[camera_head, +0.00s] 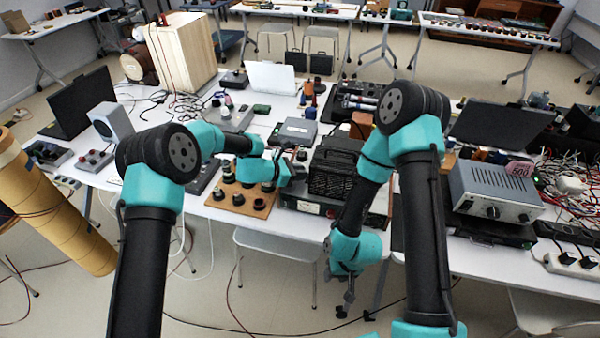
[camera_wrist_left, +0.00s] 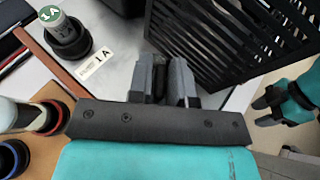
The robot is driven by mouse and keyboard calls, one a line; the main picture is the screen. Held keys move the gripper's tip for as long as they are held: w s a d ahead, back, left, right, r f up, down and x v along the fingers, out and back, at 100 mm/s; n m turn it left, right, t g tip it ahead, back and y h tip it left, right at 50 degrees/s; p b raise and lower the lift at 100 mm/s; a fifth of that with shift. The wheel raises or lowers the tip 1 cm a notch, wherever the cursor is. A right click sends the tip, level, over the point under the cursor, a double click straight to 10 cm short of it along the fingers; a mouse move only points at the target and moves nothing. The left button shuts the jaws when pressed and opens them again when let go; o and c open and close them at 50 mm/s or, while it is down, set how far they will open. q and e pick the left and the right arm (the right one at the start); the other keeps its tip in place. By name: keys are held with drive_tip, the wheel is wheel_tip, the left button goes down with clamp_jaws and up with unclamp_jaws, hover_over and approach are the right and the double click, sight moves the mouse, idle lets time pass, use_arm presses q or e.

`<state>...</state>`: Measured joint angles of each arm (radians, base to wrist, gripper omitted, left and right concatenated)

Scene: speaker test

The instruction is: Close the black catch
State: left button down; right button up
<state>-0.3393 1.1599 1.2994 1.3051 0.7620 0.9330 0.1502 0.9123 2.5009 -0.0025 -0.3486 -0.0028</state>
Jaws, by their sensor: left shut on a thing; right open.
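A black slatted box (camera_head: 333,170), probably the speaker, sits near the table's front edge; it also fills the upper right of the left wrist view (camera_wrist_left: 235,40). My left gripper (camera_head: 296,164) is beside its left side. In the left wrist view my left gripper (camera_wrist_left: 163,82) is shut on a small black piece (camera_wrist_left: 159,66), which looks like the black catch; the fingers hide most of it. My right gripper (camera_head: 346,292) hangs low in front of the table, open and empty, away from the box. It also shows in the left wrist view (camera_wrist_left: 282,104).
A wooden board (camera_head: 262,209) with several round black holders is left of the box. A small label marked 1A (camera_wrist_left: 97,63) lies by one holder. A silver power unit (camera_head: 495,190) and tangled cables (camera_head: 570,170) are at the right. Open floor lies before the table.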

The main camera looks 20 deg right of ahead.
use_arm(q)
drive_tip(key=m+g, duration=0.3)
drive_tip(key=g, duration=0.1)
drive_tip(key=shift+m, duration=0.3)
drive_tip(key=shift+m+g+y, duration=1)
drive_tip(key=shift+m+g, duration=0.8)
drive_tip(key=shift+g, duration=0.3)
drive_tip(key=c, duration=1.2)
unclamp_jaws()
drive_tip(key=v, duration=1.7)
drive_tip(key=shift+w+a, duration=0.15)
drive_tip(key=shift+a, duration=0.05)
